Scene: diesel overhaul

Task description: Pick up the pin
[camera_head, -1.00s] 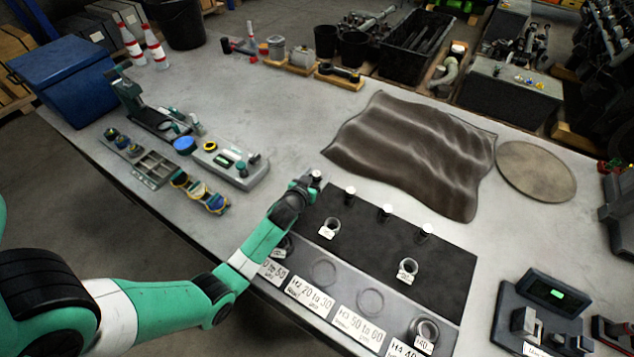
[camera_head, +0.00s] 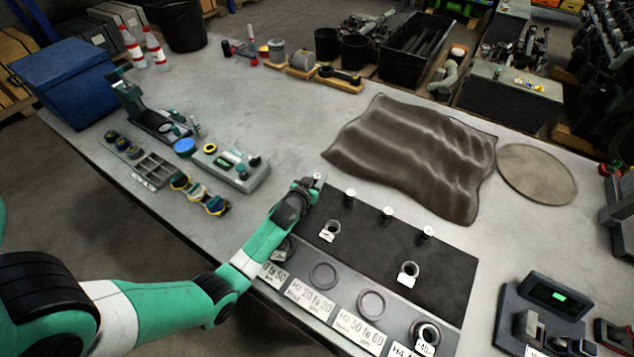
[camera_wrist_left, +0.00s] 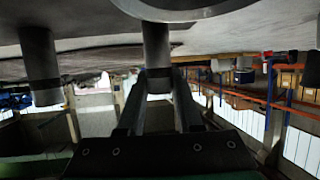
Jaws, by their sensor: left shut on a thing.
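Several short metal pins stand in a row along the far edge of the black mat (camera_head: 430,265). My left gripper (camera_head: 308,186) is at the left end of the row. It is shut on the leftmost pin (camera_head: 317,179), whose top shows just past the fingertips. In the left wrist view the grey pin (camera_wrist_left: 156,45) sits between the fingertips (camera_wrist_left: 158,78), and a second pin (camera_wrist_left: 40,65) stands apart at the left. The other pins (camera_head: 349,197), (camera_head: 387,214) and (camera_head: 427,234) stand upright. I cannot tell whether the gripped pin still touches the mat. My right gripper is out of view.
Two labelled rings (camera_head: 330,231) and (camera_head: 409,274) stand on the mat. A strip with round spots and label cards (camera_head: 312,297) runs along the front. A brown cloth (camera_head: 410,155) lies behind, with a round plate (camera_head: 537,174) to its right. Bare table lies left of the cloth.

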